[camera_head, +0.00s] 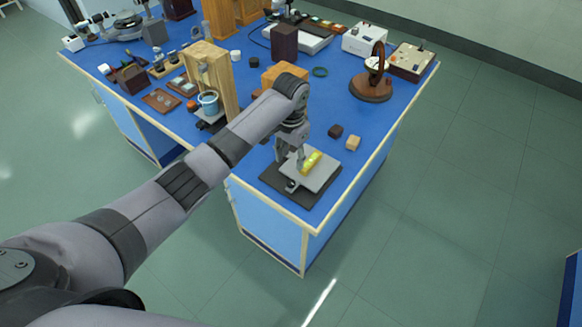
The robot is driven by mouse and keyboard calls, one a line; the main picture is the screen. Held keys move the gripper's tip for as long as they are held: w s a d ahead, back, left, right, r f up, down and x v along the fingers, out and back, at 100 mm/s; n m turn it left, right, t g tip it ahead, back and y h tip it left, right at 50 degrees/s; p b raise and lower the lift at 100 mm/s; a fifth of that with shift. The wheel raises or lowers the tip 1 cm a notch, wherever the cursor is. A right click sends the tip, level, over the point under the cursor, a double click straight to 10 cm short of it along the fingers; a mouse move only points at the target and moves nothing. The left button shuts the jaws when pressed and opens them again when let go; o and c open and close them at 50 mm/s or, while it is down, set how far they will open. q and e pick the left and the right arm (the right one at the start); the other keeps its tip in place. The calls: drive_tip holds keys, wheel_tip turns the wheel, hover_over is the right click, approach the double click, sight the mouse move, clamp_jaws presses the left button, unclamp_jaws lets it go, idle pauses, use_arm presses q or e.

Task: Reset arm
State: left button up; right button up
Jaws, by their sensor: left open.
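My left arm reaches in from the left over the blue-topped bench (222,125). My left gripper (297,170) points down over a small grey platform (322,178) near the bench's front corner. It is open, and its fingers partly hide what is behind them. A yellow object (312,161) lies on the platform, close beside the gripper's fingers. I cannot tell if they touch. The platform stands on a dark base (285,188). My right gripper is not in view.
A dark cube (335,131) and a tan cube (353,143) lie just behind the platform. A wooden frame (230,88) with a blue cup (208,102) stands left of my arm. A round brown stand (371,88) is at the right. Green floor surrounds the bench.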

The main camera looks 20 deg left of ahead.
use_arm(q)
drive_tip(key=shift+r, duration=0.7)
